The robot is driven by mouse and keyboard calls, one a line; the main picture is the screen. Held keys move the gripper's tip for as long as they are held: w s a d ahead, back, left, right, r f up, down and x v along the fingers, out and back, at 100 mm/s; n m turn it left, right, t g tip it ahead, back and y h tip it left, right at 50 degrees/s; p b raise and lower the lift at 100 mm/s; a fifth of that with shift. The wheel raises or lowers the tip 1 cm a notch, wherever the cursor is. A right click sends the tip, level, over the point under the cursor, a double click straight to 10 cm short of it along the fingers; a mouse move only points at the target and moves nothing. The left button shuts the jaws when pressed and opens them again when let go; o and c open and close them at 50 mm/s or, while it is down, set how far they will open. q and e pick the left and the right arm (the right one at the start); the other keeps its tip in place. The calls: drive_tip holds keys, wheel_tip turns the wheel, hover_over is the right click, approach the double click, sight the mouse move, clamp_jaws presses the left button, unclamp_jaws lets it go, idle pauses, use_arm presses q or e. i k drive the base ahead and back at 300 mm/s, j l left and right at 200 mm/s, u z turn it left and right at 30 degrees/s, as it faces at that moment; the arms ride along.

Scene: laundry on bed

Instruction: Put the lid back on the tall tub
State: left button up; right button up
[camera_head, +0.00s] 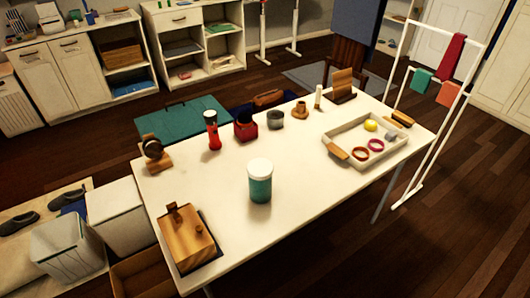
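A tall teal tub (260,189) stands upright near the middle of the white table. A white lid (260,167) sits on top of it and looks level. I cannot tell from here whether it is pressed fully down. No other loose lid that clearly matches the tub shows on the table. Neither of my grippers is in view, and nothing touches the tub.
A wooden box (187,242) sits at the table's near left corner. A red torch (213,132), a red jar (245,128) and a grey tin (275,120) line the back. A tray (344,131) with rings and a ball is right. Around the tub the table is clear.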

sight(261, 192)
drive_tip(key=j+z, duration=0.25)
drive_tip(key=z, duration=0.25)
drive_tip(key=j+z, duration=0.25)
drive_tip(key=z, duration=0.2)
drive_tip(key=k+j+z, duration=0.1)
drive_tip(key=j, duration=0.3)
drive_tip(key=k+j+z, duration=0.1)
drive_tip(key=j, duration=0.25)
drive_tip(key=k+j+z, duration=0.1)
drive_tip(key=j, duration=0.3)
drive_tip(key=k+j, duration=0.15)
drive_tip(key=j, duration=0.2)
drive_tip(key=k+j+z, duration=0.15)
drive_tip(key=j, duration=0.2)
